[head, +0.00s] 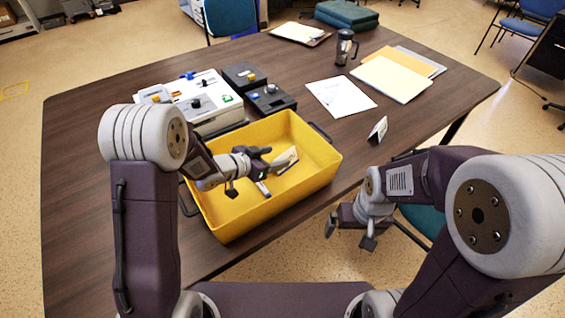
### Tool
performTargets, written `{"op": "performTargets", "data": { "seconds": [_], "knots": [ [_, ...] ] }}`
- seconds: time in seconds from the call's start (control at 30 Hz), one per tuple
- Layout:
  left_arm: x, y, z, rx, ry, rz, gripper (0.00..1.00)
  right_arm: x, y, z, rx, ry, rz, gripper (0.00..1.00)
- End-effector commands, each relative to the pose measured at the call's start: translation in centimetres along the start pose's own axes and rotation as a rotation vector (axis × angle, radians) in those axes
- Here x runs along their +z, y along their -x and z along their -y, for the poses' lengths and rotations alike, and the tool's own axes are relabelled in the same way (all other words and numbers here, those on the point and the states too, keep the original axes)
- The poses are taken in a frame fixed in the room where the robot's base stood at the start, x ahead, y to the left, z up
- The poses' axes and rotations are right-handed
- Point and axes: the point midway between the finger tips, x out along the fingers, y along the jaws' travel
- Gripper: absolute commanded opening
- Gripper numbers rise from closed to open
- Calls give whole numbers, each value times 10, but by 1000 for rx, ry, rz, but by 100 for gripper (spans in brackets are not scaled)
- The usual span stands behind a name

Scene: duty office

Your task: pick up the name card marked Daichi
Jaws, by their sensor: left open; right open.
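A small white tent-shaped name card (378,130) stands on the dark table, right of the yellow tray (326,175). Another pale card (286,158) is inside the tray, tilted, near the fingers of my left gripper. The writing on both cards is too small to read, so I cannot tell which is marked Daichi. My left gripper (267,170) is open over the tray; I cannot tell whether it touches the card beside it. My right gripper (350,235) is open and empty, low and off the table's front edge.
A white device (205,97) and dark boxes (268,99) stand behind the tray. A white sheet (341,97), folders (392,78), a dark cup (344,48) and a clipboard (299,34) lie further back. The table's left side and right corner are clear.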

Motion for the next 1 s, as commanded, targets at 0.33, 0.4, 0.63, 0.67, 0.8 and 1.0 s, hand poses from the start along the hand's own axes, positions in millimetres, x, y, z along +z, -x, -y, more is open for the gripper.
{"op": "performTargets", "data": {
  "seconds": [0.33,0.4,0.63,0.67,0.8,1.0],
  "knots": [
    [1,-32,-1,1,0,0,61,1,-9,0,0,0,0,100],
    [0,-47,-2,3,-3,0,61,1,-13,0,0,0,0,100],
    [-3,-74,-2,0,-1,0,61,2,-17,0,0,0,0,100],
    [-3,-74,-2,0,0,1,61,2,-17,0,0,0,0,100],
    [-3,-74,-1,0,0,1,61,2,-16,0,0,0,0,100],
    [-3,-74,-1,0,0,0,10,2,-16,0,0,0,0,100]
  ]
}}
